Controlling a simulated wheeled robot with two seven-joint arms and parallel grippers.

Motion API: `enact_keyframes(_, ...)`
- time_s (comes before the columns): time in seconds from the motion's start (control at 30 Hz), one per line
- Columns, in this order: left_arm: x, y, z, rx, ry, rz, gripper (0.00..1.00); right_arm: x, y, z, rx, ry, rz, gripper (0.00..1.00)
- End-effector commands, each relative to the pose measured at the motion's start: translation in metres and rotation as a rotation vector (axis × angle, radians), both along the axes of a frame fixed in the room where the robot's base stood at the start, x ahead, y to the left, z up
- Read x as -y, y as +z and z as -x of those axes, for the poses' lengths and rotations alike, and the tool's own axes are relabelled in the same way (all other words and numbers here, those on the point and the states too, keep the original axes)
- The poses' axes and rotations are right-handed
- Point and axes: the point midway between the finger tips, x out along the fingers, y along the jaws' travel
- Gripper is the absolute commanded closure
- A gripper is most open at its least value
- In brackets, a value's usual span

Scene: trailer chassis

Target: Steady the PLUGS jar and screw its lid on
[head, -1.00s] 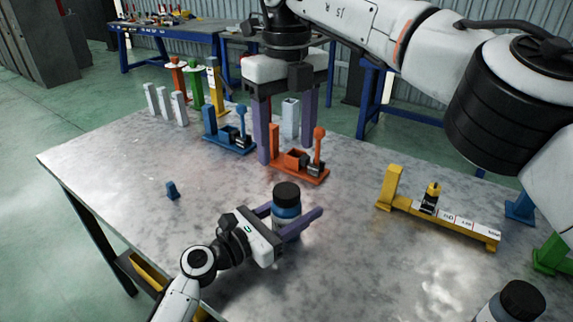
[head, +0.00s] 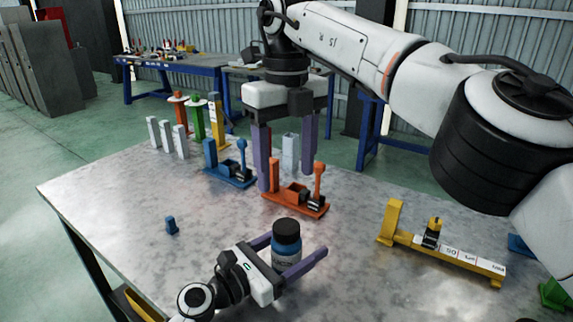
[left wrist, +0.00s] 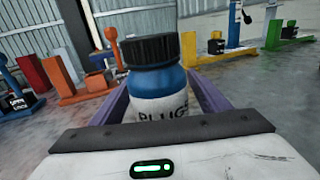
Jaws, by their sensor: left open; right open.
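The PLUGS jar (head: 286,247) stands upright on the table, blue with a pale label and a black lid (head: 286,227) sitting on top. In the left wrist view the jar (left wrist: 158,85) shows part of its label, with the black lid (left wrist: 155,48) above. My left gripper (head: 298,245) is open, its purple fingers on either side of the jar; whether they touch it I cannot tell. My right gripper (head: 287,165) is open and empty, pointing down above the table behind the jar, beside the orange fixture.
An orange fixture (head: 297,203) and a blue fixture (head: 230,178) stand behind the jar. A yellow fixture (head: 450,255) is at the right. A small blue piece (head: 171,226) lies at the left.

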Motion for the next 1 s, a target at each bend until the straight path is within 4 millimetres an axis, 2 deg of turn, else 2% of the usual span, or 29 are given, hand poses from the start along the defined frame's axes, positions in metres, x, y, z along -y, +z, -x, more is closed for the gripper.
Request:
enact_keyframes(0.17, -0.014, -0.001, 0.010, -0.001, 0.002, -0.002, 0.31, 0.000, 0.001, 0.000, 0.000, 0.000, 0.000, 0.37)
enact_keyframes(0.4, -0.050, -0.001, 0.041, -0.001, 0.002, -0.002, 0.31, 0.000, 0.001, 0.000, 0.000, 0.000, 0.000, 0.37)
enact_keyframes(0.6, -0.072, -0.001, 0.060, -0.001, 0.001, -0.002, 0.31, 0.000, 0.000, 0.000, 0.000, 0.000, 0.000, 0.37)
enact_keyframes(1.0, -0.079, 0.000, 0.066, 0.000, 0.000, 0.000, 0.31, 0.000, 0.000, 0.000, 0.000, 0.000, 0.000, 0.37)
